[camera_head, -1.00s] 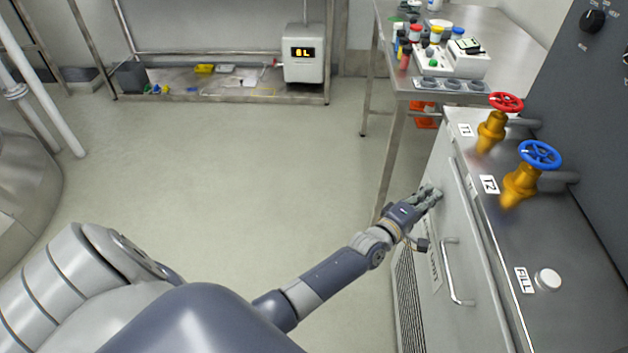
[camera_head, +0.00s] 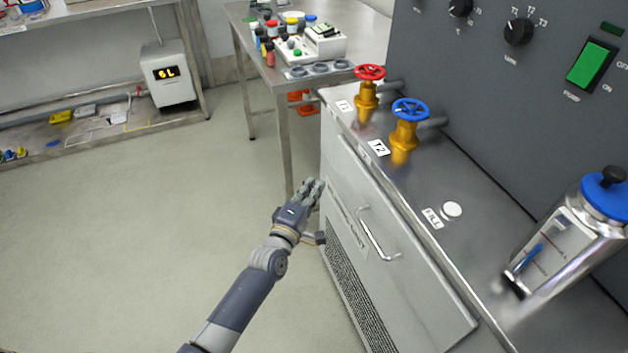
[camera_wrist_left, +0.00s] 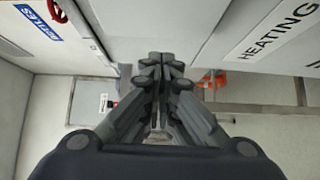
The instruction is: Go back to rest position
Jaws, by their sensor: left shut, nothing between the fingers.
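My left gripper (camera_head: 314,188) is in front of the steel cabinet's (camera_head: 345,165) front face, near its far corner, below the counter top. Its fingers are shut and empty. In the left wrist view the closed fingers (camera_wrist_left: 160,80) point away between pale panels, one of which is labelled HEATING (camera_wrist_left: 282,32). I cannot tell whether the fingertips touch the cabinet. My right gripper is in neither view.
On the counter are a red valve (camera_head: 368,88), a blue valve (camera_head: 409,115), a white FILL button (camera_head: 452,209) and a metal canister (camera_head: 575,240) with a blue lid. The cabinet handle (camera_head: 378,238) sticks out. A side table (camera_head: 262,62) stands behind. Floor at left is clear.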

